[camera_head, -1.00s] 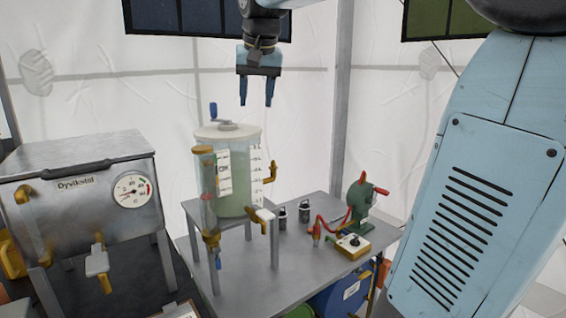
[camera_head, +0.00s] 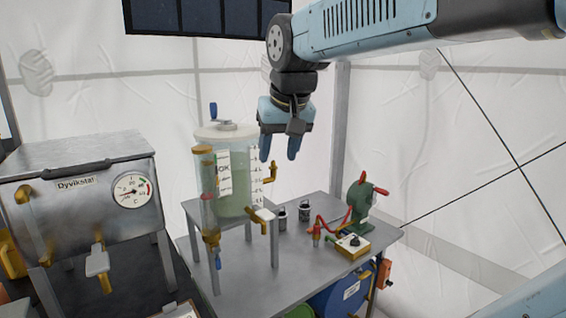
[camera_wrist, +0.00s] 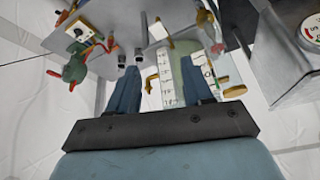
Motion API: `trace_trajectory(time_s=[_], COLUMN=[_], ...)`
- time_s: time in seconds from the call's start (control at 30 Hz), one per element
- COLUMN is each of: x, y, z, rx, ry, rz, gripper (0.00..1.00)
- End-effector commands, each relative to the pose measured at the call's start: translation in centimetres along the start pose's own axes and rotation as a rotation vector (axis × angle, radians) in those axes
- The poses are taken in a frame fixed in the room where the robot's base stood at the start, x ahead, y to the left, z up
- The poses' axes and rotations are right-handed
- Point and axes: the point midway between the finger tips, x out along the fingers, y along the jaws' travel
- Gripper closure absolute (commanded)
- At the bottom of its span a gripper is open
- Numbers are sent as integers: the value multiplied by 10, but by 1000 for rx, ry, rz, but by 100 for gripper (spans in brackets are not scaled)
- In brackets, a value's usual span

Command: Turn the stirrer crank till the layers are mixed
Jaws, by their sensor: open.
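The stirrer crank has a blue handle (camera_head: 213,109) standing up at the left of the white lid (camera_head: 226,131) on the clear tank (camera_head: 236,180). The tank holds pale green liquid, and I cannot make out separate layers in it. My gripper (camera_head: 279,150) is open and empty, pointing down just right of the tank's upper part, apart from the crank. In the wrist view my two blue fingers (camera_wrist: 160,90) are spread, with the tank (camera_wrist: 196,72) beyond them. The crank is not clearly seen in the wrist view.
The tank stands on a raised metal stand on the grey table (camera_head: 290,257). Brass taps (camera_head: 270,172) stick out at its right. A green hand-cranked device (camera_head: 360,200) and small dark weights (camera_head: 304,211) are to the right. A steel box with a dial (camera_head: 85,205) is left.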

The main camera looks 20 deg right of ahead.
Motion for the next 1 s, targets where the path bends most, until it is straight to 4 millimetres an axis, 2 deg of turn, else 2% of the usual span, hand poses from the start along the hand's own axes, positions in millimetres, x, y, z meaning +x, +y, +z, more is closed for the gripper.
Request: trace_trajectory(time_s=[0.1, 0.3, 0.73, 0.83, 1.0], x=[4, 9, 11, 17, 36], y=[1, 2, 3, 4, 8], z=[14, 27, 32, 48, 91], rx=[-11, -22, -27, -43, -87], ry=[5, 8, 10, 17, 34], rz=[0, 1, 0, -4, -15], gripper=[50, 50, 50, 50, 51])
